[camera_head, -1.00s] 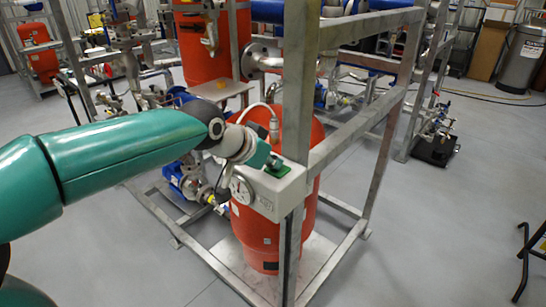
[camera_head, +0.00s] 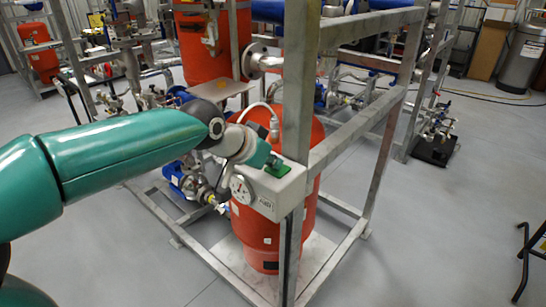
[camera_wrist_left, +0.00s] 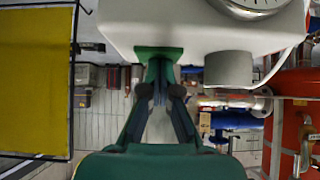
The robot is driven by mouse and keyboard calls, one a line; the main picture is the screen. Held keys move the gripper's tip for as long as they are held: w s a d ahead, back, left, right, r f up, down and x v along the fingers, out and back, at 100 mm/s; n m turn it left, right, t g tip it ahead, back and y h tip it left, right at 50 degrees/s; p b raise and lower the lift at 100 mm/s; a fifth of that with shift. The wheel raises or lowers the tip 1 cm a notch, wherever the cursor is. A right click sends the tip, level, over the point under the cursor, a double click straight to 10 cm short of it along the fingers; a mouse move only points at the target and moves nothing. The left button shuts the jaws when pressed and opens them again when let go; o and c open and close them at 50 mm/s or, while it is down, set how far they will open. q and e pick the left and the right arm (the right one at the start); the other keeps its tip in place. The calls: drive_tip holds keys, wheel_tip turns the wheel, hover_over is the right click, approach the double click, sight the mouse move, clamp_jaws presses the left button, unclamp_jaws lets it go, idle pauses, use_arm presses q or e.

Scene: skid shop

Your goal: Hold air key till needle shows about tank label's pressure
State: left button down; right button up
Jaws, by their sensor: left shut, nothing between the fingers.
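My left gripper (camera_head: 262,161) is shut and empty, its tips at the green air key (camera_head: 277,168) on top of the pale box on the frame. In the left wrist view the closed fingers (camera_wrist_left: 160,92) point at the green key (camera_wrist_left: 158,52) and seem to touch it; I cannot tell whether it is pressed down. The round pressure gauge (camera_head: 241,189) faces out from the box's left end; its needle is too small to read. Its rim shows at the top of the wrist view (camera_wrist_left: 252,8). The red tank (camera_head: 255,230) stands behind and below; its label is not legible.
A galvanised post (camera_head: 297,110) rises right beside the box, with rails (camera_head: 365,135) running right. A white hose (camera_head: 258,106) arches over the tank top. Blue pumps and valves (camera_head: 185,180) sit low left.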

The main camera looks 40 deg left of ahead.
sight(267, 177)
use_arm(q)
drive_tip(key=shift+s+d+f+p, duration=0.1)
drive_tip(key=shift+f+p, duration=0.05)
drive_tip(key=shift+p, duration=0.25)
wheel_tip(267, 177, up, 5)
drive_tip(key=p, duration=0.3)
drive_tip(key=shift+f, duration=0.1)
drive_tip(key=shift+b+v, duration=0.65)
drive_tip(key=shift+v, duration=0.2)
drive_tip(key=v, duration=0.7)
drive_tip(key=shift+s, duration=0.25)
